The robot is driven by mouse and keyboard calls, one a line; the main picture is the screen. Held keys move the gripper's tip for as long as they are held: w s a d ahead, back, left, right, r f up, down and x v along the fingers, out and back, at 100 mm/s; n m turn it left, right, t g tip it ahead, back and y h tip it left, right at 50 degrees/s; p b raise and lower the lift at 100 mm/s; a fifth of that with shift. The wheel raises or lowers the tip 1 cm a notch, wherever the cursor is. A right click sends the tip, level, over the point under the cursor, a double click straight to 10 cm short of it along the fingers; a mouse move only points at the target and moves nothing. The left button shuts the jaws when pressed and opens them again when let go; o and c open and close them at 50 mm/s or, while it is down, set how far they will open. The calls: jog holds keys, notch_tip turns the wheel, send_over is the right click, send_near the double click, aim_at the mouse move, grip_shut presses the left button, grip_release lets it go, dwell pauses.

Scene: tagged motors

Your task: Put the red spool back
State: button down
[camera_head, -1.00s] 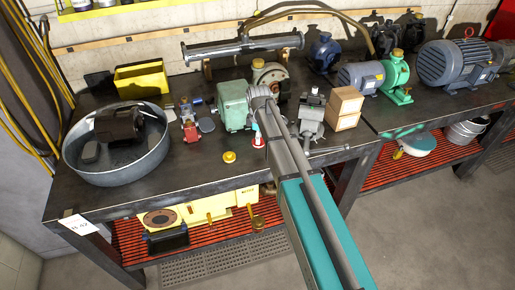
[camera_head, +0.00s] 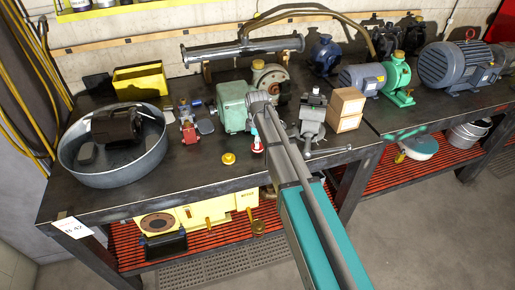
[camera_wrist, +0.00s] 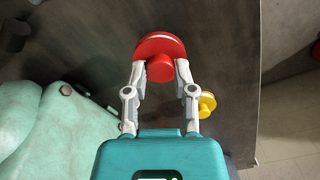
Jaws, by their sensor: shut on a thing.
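The red spool (camera_wrist: 160,58) is held between the grey fingers of my gripper (camera_wrist: 160,72) in the wrist view. It has a wide red disc with a pale band and a smaller round red end. In the head view the red spool (camera_head: 257,146) shows just left of my arm, under the small pale and teal part of my gripper (camera_head: 254,136). My arm hides part of the gripper there. The spool is over the dark bench (camera_head: 190,172), in front of the mint-green machine (camera_head: 232,106). I cannot tell its height above the bench.
A yellow knob-like piece (camera_head: 229,158) stands near the bench's front edge. A grey vise-like tool (camera_head: 312,118) and cardboard boxes (camera_head: 346,105) stand right of my arm. Bare bench lies between tub and yellow piece.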

jog(key=shift+f+b, duration=0.5)
jog(key=shift+f, duration=0.3)
jog(key=shift+f, duration=0.2)
jog(key=shift+c, duration=2.2)
grip_release()
jog(key=shift+r, duration=0.1)
jog(key=shift+r, duration=0.15)
notch_tip(320, 180, up, 12)
jog(key=p, duration=1.2)
